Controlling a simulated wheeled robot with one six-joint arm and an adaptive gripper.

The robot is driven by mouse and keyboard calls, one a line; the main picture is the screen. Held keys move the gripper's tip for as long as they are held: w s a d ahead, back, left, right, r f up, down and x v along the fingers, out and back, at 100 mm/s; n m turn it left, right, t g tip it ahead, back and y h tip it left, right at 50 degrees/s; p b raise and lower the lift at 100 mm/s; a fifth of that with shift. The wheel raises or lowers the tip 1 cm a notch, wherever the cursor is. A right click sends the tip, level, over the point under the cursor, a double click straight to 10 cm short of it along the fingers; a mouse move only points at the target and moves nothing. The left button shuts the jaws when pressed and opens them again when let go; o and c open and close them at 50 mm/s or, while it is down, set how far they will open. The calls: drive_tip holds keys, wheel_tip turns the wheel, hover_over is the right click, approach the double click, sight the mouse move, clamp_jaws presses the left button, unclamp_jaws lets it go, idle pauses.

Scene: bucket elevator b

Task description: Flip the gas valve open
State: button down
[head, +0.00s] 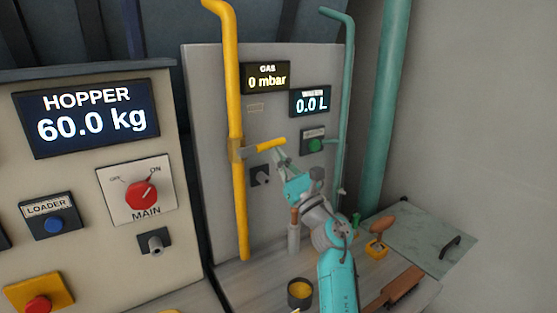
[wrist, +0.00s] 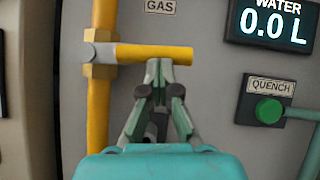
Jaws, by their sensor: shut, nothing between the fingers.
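The gas valve's yellow lever (head: 268,145) sticks out to the right, crosswise to the upright yellow gas pipe (head: 237,90). In the wrist view the lever (wrist: 150,53) lies level, joined to a brass valve body (wrist: 100,54) on the pipe. My gripper (head: 277,154) is shut and empty. In the wrist view its fingertips (wrist: 158,64) are just below the lever's right half; I cannot tell whether they touch it. The gas display (head: 266,78) reads 0 mbar.
A water display (head: 310,101) reads 0.0 L. A green quench button (head: 316,145) is right of the lever. A hopper panel with a red main switch (head: 141,195) stands at left. A dark cup (head: 299,293) and a brown-handled tool (head: 383,226) are on the bench.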

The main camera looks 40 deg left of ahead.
drive_tip(key=s+r+n+g+h, duration=0.1)
drive_tip(key=r+n+g+h, duration=0.1)
drive_tip(key=n, duration=0.5)
drive_tip(key=s+a+r+n+g+h, duration=0.1)
drive_tip(key=s+r+n+g, duration=0.1)
drive_tip(key=r+n+g, duration=0.2)
drive_tip(key=s+r+n+g+h, duration=0.1)
drive_tip(key=r+n+g, duration=0.3)
drive_tip(key=n, duration=0.5)
drive_tip(key=shift+s+a+n+g+h, duration=0.15)
drive_tip(key=shift+a+n+g+h, duration=0.25)
drive_tip(key=shift+h, duration=0.4)
drive_tip(key=shift+s+a, duration=0.1)
drive_tip(key=shift+s, duration=0.2)
drive_tip(key=shift+s+r, duration=0.15)
